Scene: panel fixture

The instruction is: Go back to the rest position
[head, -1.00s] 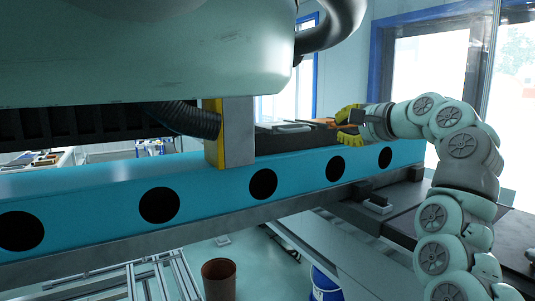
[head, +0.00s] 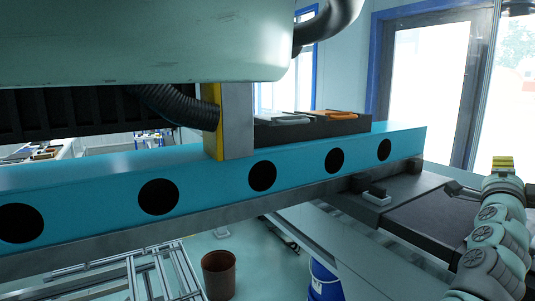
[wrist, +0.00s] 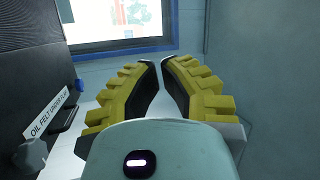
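My gripper (head: 502,163) is at the right edge of the head view, pointing up above my folded arm. It is well to the right of the blue beam (head: 210,180) and touches nothing there. In the wrist view, the two yellow ribbed fingers of my gripper (wrist: 160,66) have dark inner pads and lean toward each other. A narrow gap shows between their tips, with nothing held in it.
A dark tray (head: 345,127) with an orange tool (head: 335,114) and a grey tool (head: 285,119) lies on the beam. A large pale machine body (head: 140,40) overhangs the left. A brown bin (head: 218,275) and a blue bucket (head: 325,283) stand below.

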